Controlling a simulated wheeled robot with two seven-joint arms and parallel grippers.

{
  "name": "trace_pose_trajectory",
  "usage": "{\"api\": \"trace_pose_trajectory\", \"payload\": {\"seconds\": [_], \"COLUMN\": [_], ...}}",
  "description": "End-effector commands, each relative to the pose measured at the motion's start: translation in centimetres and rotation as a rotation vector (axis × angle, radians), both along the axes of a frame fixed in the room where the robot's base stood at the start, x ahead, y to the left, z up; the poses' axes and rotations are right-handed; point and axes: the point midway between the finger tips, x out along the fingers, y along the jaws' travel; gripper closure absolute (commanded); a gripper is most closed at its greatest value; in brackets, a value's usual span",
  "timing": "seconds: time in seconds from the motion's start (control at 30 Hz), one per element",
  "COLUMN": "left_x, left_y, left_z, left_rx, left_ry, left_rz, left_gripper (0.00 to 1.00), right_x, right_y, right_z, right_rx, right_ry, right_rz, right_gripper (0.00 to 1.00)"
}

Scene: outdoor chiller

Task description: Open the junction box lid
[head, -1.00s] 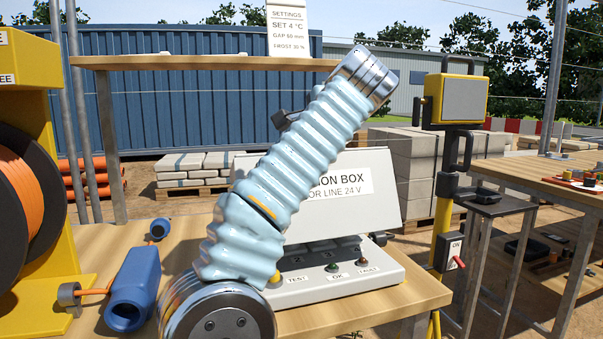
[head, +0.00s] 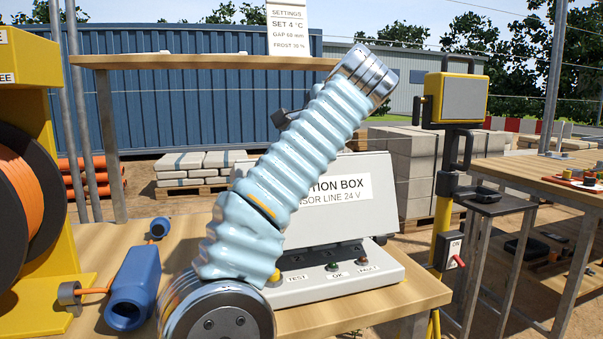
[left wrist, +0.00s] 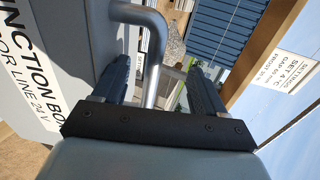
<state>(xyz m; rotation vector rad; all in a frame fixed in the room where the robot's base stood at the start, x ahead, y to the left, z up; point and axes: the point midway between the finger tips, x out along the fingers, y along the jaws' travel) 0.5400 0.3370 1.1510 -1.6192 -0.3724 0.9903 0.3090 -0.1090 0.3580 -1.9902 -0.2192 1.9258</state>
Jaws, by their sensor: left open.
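The grey junction box (head: 385,280) stands on the wooden bench, with lamps and buttons along its front ledge. Its labelled lid (head: 375,205) leans above the ledge, with a narrow dark gap beneath it. The lid (left wrist: 55,45) also shows at the left of the left wrist view. There a grey bar handle (left wrist: 150,25) runs between the fingers of my left gripper (left wrist: 160,70). The gripper is open, the fingers on either side of the bar; contact cannot be told. In the head view my left arm covers the lid's left part and hides the fingers. My right gripper is not in view.
A blue connector (head: 135,285) and an orange cable reel (head: 25,210) are on the left of the bench (head: 330,325). A shelf (head: 200,62) with a settings sign (head: 289,28) runs above. A yellow post with a switch (head: 450,255) stands at the right.

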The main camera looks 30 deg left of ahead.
Motion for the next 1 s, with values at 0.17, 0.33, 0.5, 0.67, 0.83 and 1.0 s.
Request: {"api": "trace_pose_trajectory", "payload": {"seconds": [0.17,0.33,0.5,0.67,0.83,1.0], "left_x": [-0.3,-1.6,-2.8,-3.8,-4.2,-4.2], "left_y": [-0.5,-1.9,-3.4,-4.5,-4.9,-4.9], "left_z": [0.3,1.1,1.9,2.6,2.8,2.8], "left_rx": [0.000,0.000,0.000,0.000,0.000,0.000], "left_ry": [0.000,-0.001,-0.001,-0.002,0.000,0.000], "left_rz": [-0.001,-0.002,-0.004,-0.001,0.000,0.000], "left_gripper": [0.28,0.28,0.28,0.28,0.28,0.28], "right_x": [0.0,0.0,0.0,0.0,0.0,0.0], "right_y": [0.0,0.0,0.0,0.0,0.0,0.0], "right_z": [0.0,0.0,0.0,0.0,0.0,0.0], "right_rx": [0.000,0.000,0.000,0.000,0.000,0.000], "right_ry": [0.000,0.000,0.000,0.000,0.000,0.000], "right_rz": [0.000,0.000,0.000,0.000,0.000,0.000], "right_gripper": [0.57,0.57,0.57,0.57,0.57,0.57]}}
